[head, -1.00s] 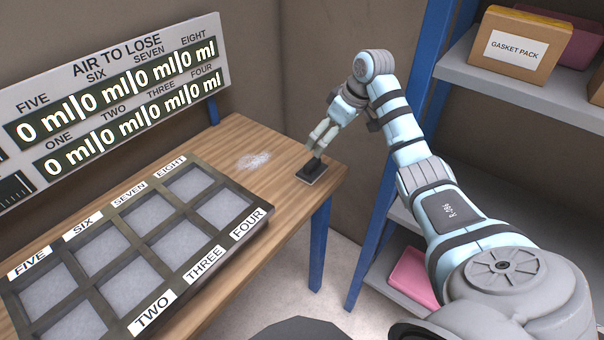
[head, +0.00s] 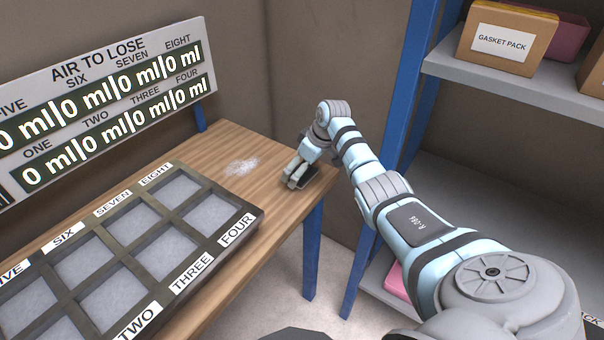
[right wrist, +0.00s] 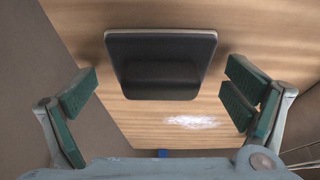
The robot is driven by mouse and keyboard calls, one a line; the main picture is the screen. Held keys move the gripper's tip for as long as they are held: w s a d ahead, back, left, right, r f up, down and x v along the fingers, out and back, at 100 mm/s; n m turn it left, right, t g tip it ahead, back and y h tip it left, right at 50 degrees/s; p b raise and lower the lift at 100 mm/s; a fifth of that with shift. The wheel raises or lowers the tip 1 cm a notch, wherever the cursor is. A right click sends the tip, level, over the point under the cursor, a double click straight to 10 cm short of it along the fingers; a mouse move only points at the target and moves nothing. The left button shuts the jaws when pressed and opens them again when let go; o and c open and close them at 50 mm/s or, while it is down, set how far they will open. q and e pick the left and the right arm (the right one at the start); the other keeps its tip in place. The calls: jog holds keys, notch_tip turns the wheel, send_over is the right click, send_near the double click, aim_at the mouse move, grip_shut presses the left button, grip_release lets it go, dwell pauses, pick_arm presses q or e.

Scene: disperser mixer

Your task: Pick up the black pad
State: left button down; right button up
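The black pad (right wrist: 160,62) is a dark rounded block with a raised grip, lying on the wooden table. In the right wrist view it sits beyond and between the open fingers of my right gripper (right wrist: 160,103), with clear space on both sides. In the head view my right gripper (head: 291,178) is low over the table's far right end and covers part of the pad (head: 307,181). The fingers do not touch the pad in the wrist view. My left gripper is not in view.
A framed tray with labelled compartments (head: 213,247) fills the near table. A white powdery patch (head: 242,166) lies left of the pad. A display board (head: 110,90) stands behind. A blue-posted shelf (head: 500,72) with a gasket pack box (head: 505,40) is at right.

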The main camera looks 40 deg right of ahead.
jog(key=c, duration=1)
jog(key=shift+o, duration=0.2)
notch_tip(320, 180, up, 20)
jog(key=p, duration=0.2)
jog(key=shift+p, duration=0.4)
